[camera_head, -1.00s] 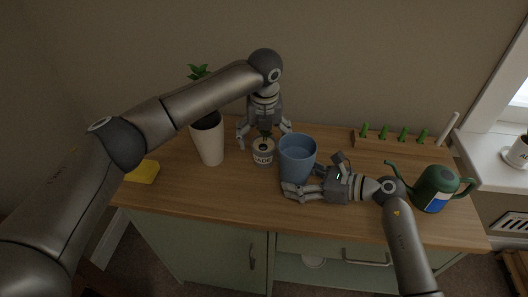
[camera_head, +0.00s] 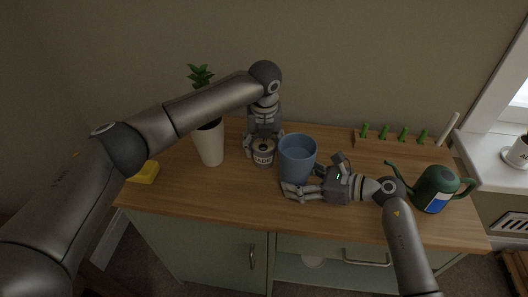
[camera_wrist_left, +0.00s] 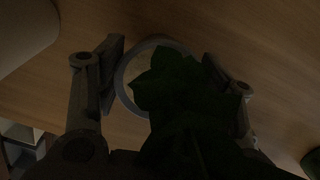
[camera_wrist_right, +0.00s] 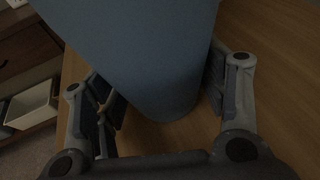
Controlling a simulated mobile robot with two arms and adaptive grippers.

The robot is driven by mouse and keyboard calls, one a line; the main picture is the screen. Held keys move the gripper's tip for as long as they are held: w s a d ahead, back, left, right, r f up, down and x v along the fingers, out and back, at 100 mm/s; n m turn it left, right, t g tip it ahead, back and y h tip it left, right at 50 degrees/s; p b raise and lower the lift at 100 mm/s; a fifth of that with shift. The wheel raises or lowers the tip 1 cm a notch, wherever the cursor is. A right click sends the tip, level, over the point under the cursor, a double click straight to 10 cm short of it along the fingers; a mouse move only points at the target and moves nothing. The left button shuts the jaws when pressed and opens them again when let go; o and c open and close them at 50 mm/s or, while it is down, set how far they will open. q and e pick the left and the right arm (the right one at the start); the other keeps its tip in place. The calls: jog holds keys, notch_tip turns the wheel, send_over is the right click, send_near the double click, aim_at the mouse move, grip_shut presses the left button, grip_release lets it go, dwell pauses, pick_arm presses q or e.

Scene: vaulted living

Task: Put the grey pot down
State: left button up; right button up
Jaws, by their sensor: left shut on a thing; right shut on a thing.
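The small grey pot (camera_head: 263,158), with dark lettering on its front, is at the back middle of the wooden counter and appears to rest on it. My left gripper (camera_head: 263,149) reaches down from above and is shut on it, one finger on each side. In the left wrist view the round grey rim (camera_wrist_left: 126,92) shows, and dark green leaves (camera_wrist_left: 180,105) cover much of the pot. My right gripper (camera_head: 297,190) is shut on the blue pot (camera_head: 297,160), just right of the grey pot. In the right wrist view its fingers flank the blue wall (camera_wrist_right: 150,55).
A tall white planter (camera_head: 210,145) with a plant stands close on the left, partly behind my left arm. A yellow block (camera_head: 146,172) lies at the left end. A green watering can (camera_head: 435,188) and a wooden tray (camera_head: 400,145) with green sprouts are right. The counter's front middle is clear.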

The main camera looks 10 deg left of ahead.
aim_at(299, 136)
pick_arm(q)
notch_tip(299, 136, up, 10)
jog(key=shift+d+r, duration=0.1)
jog(key=s+d+r+m, duration=0.1)
jog(key=s+d+r, duration=0.1)
jog(key=d+r, duration=0.1)
jog(key=s+d+r+m, duration=0.2)
jog(key=r, duration=0.1)
jog(key=s+d+r+m, duration=0.1)
jog(key=s+d+r, duration=0.2)
jog(key=r, duration=0.1)
jog(key=shift+d+r, duration=0.1)
jog(key=shift+d, duration=0.25)
jog(key=shift+m, duration=0.3)
notch_tip(299, 136, down, 5)
jog(key=shift+f, duration=0.15)
notch_tip(299, 136, down, 4)
jog(key=shift+f, duration=0.2)
jog(key=c, duration=0.3)
jog(key=o, duration=1.7)
jog(key=shift+c, duration=0.2)
pick_arm(e)
jog(key=shift+c, duration=0.2)
jog(key=shift+r, duration=0.1)
